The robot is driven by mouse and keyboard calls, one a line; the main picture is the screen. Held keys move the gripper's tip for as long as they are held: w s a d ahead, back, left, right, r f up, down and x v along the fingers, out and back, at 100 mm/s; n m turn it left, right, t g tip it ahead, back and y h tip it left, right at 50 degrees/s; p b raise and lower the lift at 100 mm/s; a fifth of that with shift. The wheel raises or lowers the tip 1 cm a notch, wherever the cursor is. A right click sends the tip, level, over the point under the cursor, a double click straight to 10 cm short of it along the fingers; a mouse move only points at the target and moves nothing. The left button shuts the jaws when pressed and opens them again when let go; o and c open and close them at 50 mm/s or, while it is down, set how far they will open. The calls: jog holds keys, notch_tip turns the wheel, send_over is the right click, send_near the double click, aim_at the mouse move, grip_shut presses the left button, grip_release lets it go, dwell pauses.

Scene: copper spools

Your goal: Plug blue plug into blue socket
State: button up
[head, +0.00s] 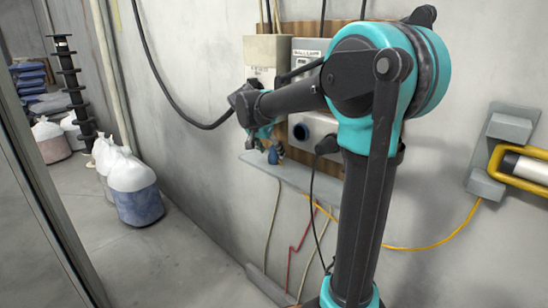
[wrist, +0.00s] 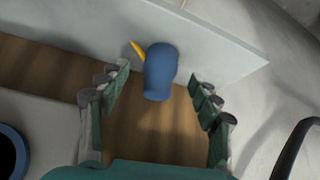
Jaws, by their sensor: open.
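The blue plug (wrist: 160,72) appears in the wrist view between the two open fingers of my gripper (wrist: 158,80), with visible gaps on both sides. A yellow piece sticks out at its upper left. In the head view the plug (head: 273,156) is a small blue shape at the grey shelf, just below my gripper (head: 264,138), partly hidden by it. A round blue-rimmed socket with a dark opening (wrist: 10,152) is cut off at the lower left of the wrist view. In the head view a dark round socket (head: 300,131) sits on the wall box, right of my gripper.
The grey shelf (head: 300,180) juts from the wall below the boxes. A wooden board (wrist: 150,130) backs them. Black, red and yellow cables hang nearby. A yellow-framed lamp (head: 523,167) is on the right wall. Bags (head: 135,190) stand on the floor at left.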

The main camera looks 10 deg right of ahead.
aim_at(272, 148)
jog(key=shift+x, duration=1.35)
jog(key=shift+r, duration=0.1)
jog(key=c, duration=1.2)
jog(key=shift+o, duration=0.2)
jog(key=shift+s+a+r, duration=0.15)
jog(key=shift+r, duration=0.2)
notch_tip(272, 148, up, 6)
jog(key=shift+r, duration=0.1)
jog(key=s+a, duration=1.1)
jog(key=a, duration=0.5)
jog(key=shift+s, duration=0.25)
jog(key=shift+w+d, duration=0.1)
